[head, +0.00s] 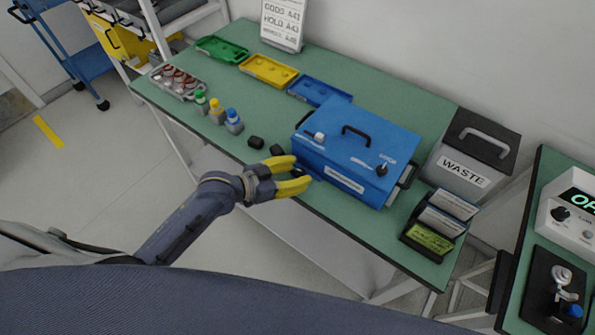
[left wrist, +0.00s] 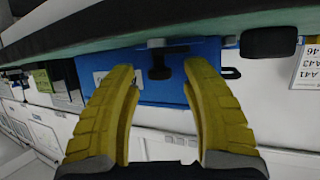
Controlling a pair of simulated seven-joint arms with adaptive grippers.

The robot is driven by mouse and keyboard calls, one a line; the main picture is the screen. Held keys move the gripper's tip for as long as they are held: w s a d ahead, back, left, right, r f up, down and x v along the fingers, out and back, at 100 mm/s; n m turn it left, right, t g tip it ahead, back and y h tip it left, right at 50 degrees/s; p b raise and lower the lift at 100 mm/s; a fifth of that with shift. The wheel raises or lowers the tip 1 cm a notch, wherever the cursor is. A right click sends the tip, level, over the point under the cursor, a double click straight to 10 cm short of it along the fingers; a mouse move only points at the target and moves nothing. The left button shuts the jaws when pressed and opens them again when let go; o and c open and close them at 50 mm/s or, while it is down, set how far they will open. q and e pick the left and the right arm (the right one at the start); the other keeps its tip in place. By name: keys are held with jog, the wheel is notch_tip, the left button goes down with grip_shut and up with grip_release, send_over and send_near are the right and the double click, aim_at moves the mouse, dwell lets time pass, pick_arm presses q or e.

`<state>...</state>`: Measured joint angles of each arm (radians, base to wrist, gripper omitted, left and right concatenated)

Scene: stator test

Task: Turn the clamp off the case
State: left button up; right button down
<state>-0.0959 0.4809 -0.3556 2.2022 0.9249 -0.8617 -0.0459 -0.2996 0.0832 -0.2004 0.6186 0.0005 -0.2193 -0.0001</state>
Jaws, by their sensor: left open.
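The blue case (head: 352,145) stands closed on the green bench, with a black handle and two small knobs on its lid. In the left wrist view, the case (left wrist: 135,75) is seen upside down behind the fingers. A dark clamp-like piece with a grey bar (left wrist: 158,58) shows at the case's side, between the fingertips in the picture; whether they touch it I cannot tell. My left gripper (head: 293,174) has yellow fingers spread open at the case's left end, and it fills the left wrist view (left wrist: 160,72). My right gripper is not in view.
Small black blocks (head: 256,142) lie left of the case. Several capped bottles (head: 217,113) and green, yellow (head: 268,71) and blue trays stand further left. A waste bin (head: 470,150) and a card holder (head: 433,236) stand right. The bench's front edge runs close below the gripper.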

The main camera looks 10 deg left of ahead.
pick_arm(q)
jog(key=v, duration=1.1)
jog(key=shift+s+a+r, duration=0.15)
jog(key=shift+a+r, duration=0.05)
